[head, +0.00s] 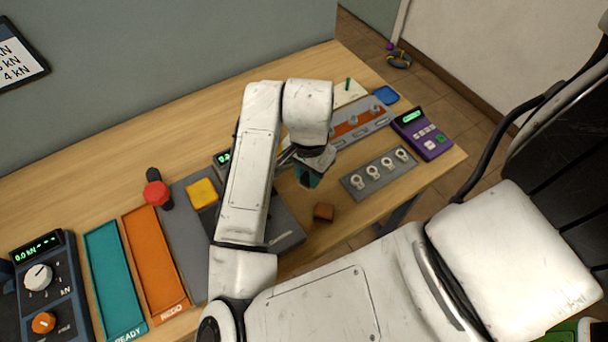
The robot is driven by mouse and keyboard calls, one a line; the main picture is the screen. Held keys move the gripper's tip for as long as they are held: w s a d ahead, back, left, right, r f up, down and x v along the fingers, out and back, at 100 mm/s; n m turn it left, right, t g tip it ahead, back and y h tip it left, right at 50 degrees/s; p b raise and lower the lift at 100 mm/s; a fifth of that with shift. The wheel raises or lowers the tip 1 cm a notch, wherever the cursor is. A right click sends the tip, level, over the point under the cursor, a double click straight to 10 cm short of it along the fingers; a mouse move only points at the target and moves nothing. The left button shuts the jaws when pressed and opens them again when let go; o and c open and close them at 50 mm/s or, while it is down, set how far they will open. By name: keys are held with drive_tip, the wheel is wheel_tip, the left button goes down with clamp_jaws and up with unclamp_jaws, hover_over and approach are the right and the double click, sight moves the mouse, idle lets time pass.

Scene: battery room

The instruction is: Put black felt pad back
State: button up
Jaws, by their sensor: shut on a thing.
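My gripper (308,178) is in the middle of the head view, pointing down above the front part of the wooden bench. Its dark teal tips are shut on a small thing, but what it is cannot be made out. No black felt pad can be clearly picked out; my arm hides part of the bench.
A grey plate with pale ring terminals (379,174) and a purple meter (422,133) are at right. A grey-orange rack (365,121) stands behind.

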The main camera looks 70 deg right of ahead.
sight(304, 180)
drive_tip(key=shift+w+d+f, duration=0.35)
drive_tip(key=shift+w+f, duration=0.05)
drive_tip(key=shift+f, duration=0.2)
drive_tip(key=shift+w+d+f, duration=0.35)
drive_tip(key=shift+f, duration=0.25)
drive_tip(key=shift+f+p, duration=0.3)
drive_tip(key=shift+f, duration=1.35)
drive_tip(key=shift+f, duration=0.1)
drive_tip(key=o, duration=0.9)
drive_tip(key=shift+o, duration=0.2)
wheel_tip(304, 180, up, 12)
drive_tip(key=shift+b, duration=0.3)
